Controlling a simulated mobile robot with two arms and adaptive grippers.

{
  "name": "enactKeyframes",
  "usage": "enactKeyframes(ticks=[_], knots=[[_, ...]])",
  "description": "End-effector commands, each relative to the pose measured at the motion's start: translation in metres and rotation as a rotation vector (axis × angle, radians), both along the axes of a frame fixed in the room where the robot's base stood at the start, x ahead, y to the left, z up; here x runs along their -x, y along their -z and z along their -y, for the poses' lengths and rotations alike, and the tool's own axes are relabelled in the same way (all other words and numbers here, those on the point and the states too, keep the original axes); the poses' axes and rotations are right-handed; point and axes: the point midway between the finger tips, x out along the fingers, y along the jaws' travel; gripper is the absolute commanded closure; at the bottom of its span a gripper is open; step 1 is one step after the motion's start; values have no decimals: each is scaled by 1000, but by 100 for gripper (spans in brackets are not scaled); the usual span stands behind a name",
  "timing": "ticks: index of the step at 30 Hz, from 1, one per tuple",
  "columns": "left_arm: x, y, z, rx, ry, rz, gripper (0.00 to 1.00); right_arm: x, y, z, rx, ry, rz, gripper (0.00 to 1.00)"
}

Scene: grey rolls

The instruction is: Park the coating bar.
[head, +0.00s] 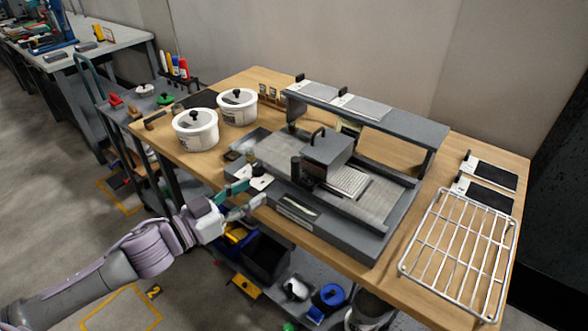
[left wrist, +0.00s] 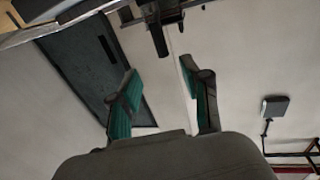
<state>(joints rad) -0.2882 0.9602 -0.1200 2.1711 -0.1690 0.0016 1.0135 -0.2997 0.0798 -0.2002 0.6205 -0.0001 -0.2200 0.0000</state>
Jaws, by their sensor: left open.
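The coating machine (head: 300,215) is a grey bench unit on the wooden table. A grey block with a black handle (head: 327,150) sits across its bed, with a dark cylindrical part (head: 296,168) at its left end. I cannot tell for sure which part is the coating bar. My left gripper (head: 253,193) is open and empty, beside the machine's front left corner, left of the block and apart from it. In the left wrist view its green-padded fingers (left wrist: 160,75) are spread with nothing between them. My right gripper is not in view.
Two white lidded pots (head: 196,132) stand left of the machine. A grey raised shelf (head: 375,118) with plates stands behind it. A wire rack (head: 458,255) and dark panels (head: 492,175) lie to the right. Bins (head: 265,262) sit below the tabletop.

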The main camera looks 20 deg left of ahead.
Motion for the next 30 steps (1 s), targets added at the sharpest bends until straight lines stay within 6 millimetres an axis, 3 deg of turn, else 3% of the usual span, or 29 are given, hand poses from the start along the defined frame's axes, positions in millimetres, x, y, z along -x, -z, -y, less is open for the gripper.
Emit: enactKeyframes(ticks=[21, 30], knots=[[-98, -2, 58, -1, -4, 2, 52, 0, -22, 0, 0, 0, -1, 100], [-112, 0, 67, -3, -3, 1, 52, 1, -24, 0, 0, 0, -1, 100]])
